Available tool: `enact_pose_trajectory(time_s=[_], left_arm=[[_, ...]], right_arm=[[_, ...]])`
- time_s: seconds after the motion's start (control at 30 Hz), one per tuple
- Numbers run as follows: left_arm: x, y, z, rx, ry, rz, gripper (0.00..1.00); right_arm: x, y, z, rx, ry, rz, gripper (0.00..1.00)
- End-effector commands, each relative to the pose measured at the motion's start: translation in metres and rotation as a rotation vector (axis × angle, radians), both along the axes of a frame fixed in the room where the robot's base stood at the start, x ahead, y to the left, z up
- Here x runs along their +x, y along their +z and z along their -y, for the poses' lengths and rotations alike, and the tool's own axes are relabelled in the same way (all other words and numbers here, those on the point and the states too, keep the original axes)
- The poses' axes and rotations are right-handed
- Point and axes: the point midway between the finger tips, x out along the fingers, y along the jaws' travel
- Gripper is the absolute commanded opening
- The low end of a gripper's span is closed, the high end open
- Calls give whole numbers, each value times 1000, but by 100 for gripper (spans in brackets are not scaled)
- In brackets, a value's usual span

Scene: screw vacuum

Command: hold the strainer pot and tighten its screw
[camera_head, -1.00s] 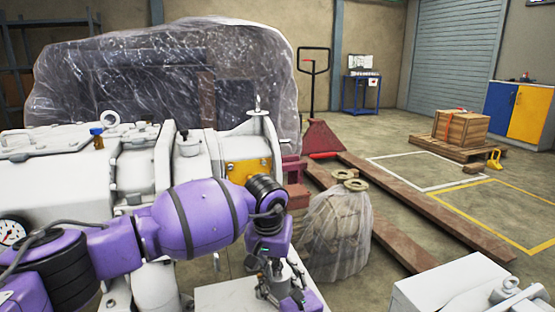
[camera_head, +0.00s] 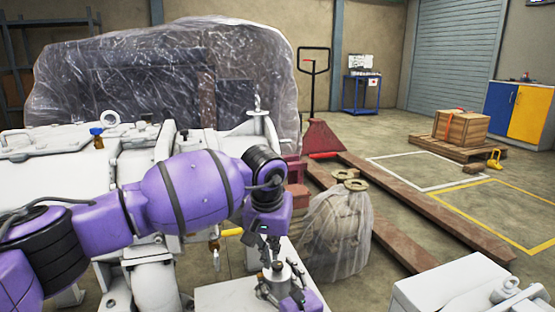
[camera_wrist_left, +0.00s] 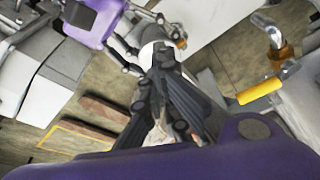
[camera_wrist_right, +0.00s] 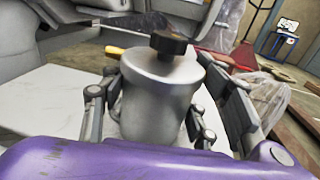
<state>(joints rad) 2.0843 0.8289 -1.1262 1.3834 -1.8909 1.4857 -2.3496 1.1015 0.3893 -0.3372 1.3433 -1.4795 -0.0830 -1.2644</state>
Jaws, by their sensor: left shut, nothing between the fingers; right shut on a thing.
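The strainer pot (camera_head: 279,272) is a grey metal cylinder with a lid, standing upright near the bottom middle of the head view. It fills the middle of the right wrist view (camera_wrist_right: 158,100), where its screw (camera_wrist_right: 168,43) shows as a black knob on the lid. My right gripper (camera_wrist_right: 150,112) is shut on the pot, with a finger on each side of the body. My left gripper (camera_head: 266,252) is shut and empty, pointing down just above the pot. In the left wrist view its dark fingers (camera_wrist_left: 160,62) meet and partly hide the pot; I cannot tell whether they touch the screw.
A white machine (camera_head: 60,165) with pipes and valves stands at the left and behind the pot. A yellow handle (camera_wrist_left: 260,92) sticks out near the left gripper. A wrapped sack (camera_head: 338,235) stands right of the pot. A white block (camera_head: 450,290) is at the lower right.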

Motion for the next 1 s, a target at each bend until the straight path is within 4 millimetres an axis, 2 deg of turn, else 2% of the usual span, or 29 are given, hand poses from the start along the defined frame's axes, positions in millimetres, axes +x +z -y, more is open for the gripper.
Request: enact_pose_trajectory(time_s=[0.13,0.27,0.47,1.0], left_arm=[[0,0,0,0,0,0,0],[1,9,7,-1,-1,2,0],[1,4,6,0,0,0,0],[1,-54,6,0,0,-1,0]], right_arm=[[0,0,0,0,0,0,13],[0,0,0,-1,0,0,13],[0,0,0,-1,0,0,13],[0,0,0,-1,0,0,13]])
